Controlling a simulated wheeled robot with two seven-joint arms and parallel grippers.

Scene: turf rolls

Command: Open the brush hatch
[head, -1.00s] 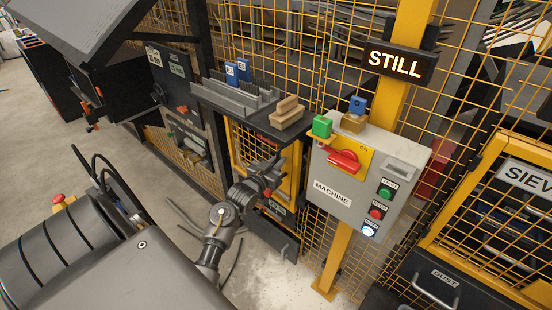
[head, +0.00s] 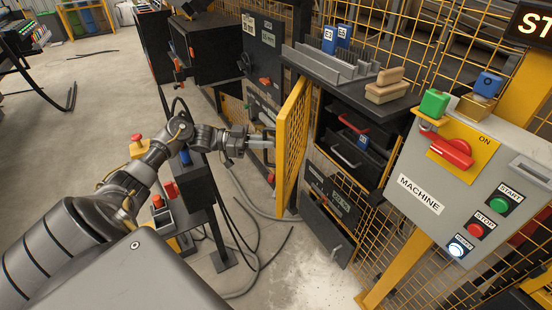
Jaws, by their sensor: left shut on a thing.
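The brush hatch (head: 293,146), a yellow-framed mesh door, stands swung outward below the brush shelf (head: 360,92). Its opening shows dark drawer-like units (head: 350,141) with a red and a grey handle and a blue tag. My left gripper (head: 264,139) reaches in from the left and is shut at the outer face of the hatch. The exact grip point on the door is small and partly hidden. My right gripper is out of view.
A grey control box (head: 470,185) with a red switch, green padlock and buttons stands at the right. Wooden brushes (head: 385,86) lie on the shelf. A dark stand (head: 208,200) and cables (head: 258,262) are below my left arm.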

